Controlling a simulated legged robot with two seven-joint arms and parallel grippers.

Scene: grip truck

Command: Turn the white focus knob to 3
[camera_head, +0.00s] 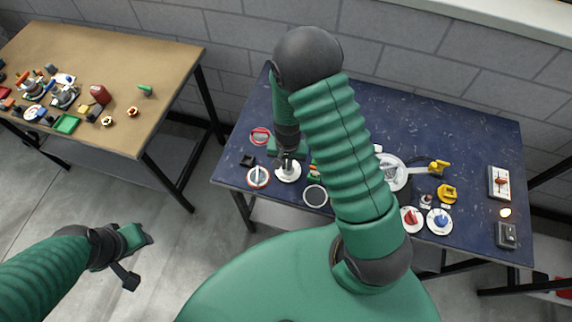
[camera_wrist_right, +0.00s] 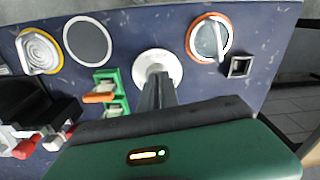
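The white round knob (camera_head: 288,173) with its pale dial plate sits at the front left of the blue table. It also shows in the right wrist view (camera_wrist_right: 172,62). My right gripper (camera_head: 288,161) points down over it. In the right wrist view its dark fingers (camera_wrist_right: 157,82) are close together at the dial's middle and hide the knob's centre. I cannot tell whether they grip it, and I cannot read the setting. My left gripper (camera_head: 144,262) is at the lower left over the floor, fingers apart and empty.
An orange-rimmed dial (camera_wrist_right: 209,38), a small black square part (camera_wrist_right: 240,66), a dark disc (camera_wrist_right: 88,40) and green-framed switches (camera_wrist_right: 104,92) surround the knob. The blue table (camera_head: 455,120) holds more controls at right. A brown table (camera_head: 150,50) stands at left.

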